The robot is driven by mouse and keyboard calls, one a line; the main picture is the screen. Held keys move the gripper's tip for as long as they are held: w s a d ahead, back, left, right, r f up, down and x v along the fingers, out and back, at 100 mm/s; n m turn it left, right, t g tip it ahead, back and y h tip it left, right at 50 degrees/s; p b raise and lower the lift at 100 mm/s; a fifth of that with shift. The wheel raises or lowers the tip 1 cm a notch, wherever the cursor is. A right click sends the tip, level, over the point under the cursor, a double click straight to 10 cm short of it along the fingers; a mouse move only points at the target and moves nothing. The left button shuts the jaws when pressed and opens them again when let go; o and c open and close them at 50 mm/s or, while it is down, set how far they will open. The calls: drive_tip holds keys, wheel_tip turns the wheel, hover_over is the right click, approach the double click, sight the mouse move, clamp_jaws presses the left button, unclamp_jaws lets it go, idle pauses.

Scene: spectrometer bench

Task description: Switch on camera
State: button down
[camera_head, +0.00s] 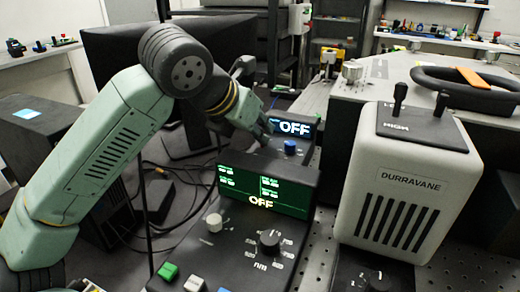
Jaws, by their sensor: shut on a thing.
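Two control units show in the head view. The rear unit (305,150) has a small display (294,128) reading OFF in pale letters, and a blue knob (290,147). The front unit (205,255) has a green-text display (265,190), also reading OFF. No label shows which unit belongs to the camera. My gripper (264,138) reaches down to the left part of the rear unit, left of the blue knob. Its fingers are shut on a small part there, which the fingers hide, so I cannot tell exactly what it is.
The front unit carries a black dial (269,242), a white knob (214,222) and a green button (168,271). A white DURRAVANE box (398,190) with two levers stands at the right. A dark monitor (110,45) and loose cables lie behind and under my arm.

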drive_tip(key=shift+s+f+t+b, duration=0.25)
drive_tip(key=shift+t+b, duration=0.25)
drive_tip(key=shift+b, duration=0.55)
drive_tip(key=shift+a+r+h, duration=0.1)
drive_tip(key=shift+h, duration=0.2)
drive_tip(key=shift+r, duration=0.1)
drive_tip(key=c, duration=1.7)
unclamp_jaws()
drive_tip(key=v, duration=1.2)
drive_tip(key=shift+o, duration=0.2)
